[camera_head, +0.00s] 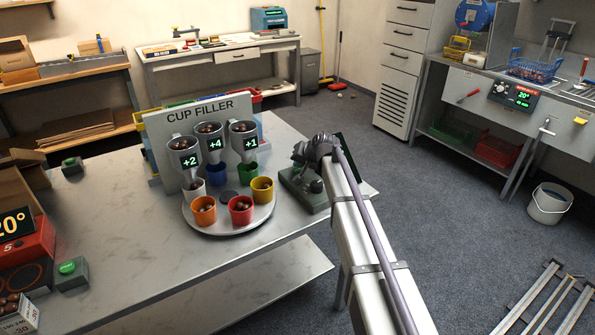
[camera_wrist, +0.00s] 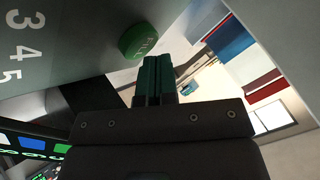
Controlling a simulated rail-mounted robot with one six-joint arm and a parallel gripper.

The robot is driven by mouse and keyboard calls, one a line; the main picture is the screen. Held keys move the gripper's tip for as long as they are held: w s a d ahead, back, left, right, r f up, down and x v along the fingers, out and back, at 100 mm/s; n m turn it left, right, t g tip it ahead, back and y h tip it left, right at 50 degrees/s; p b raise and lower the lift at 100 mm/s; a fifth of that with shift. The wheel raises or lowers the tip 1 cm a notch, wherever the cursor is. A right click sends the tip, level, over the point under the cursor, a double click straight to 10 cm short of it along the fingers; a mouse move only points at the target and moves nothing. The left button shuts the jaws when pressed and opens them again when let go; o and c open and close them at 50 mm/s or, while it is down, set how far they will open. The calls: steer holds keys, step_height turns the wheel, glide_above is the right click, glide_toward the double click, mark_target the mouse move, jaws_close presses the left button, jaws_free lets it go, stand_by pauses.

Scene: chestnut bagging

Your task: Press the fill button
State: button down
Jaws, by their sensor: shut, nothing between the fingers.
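In the wrist view a round green button (camera_wrist: 138,40) with lettering on its face stands out from a grey panel (camera_wrist: 60,30) marked 3, 4, 5. My gripper (camera_wrist: 157,62) is shut and empty, its teal fingertips just beside the button's edge; I cannot tell whether they touch. In the head view my wrist is over the grey-green control box (camera_head: 312,203), right of the cup filler (camera_head: 208,112), and hides much of its top. The filler has three funnels marked +2, +4, +1 above a round turntable (camera_head: 228,229) with coloured cups, several holding chestnuts.
A green-topped button box (camera_head: 71,272) and another small box (camera_head: 72,166) stand on the table (camera_head: 150,245) to the left. The table front is clear.

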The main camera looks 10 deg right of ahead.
mark_target(299, 169)
steer(key=shift+f+b, duration=0.35)
steer(key=shift+f, duration=0.05)
steer(key=shift+r, duration=0.15)
stand_by(0.4)
steer(key=shift+r+p, duration=0.7)
steer(key=shift+p, duration=0.15)
step_height(299, 169, up, 5)
steer(key=p, duration=0.5)
steer(key=shift+r, duration=0.1)
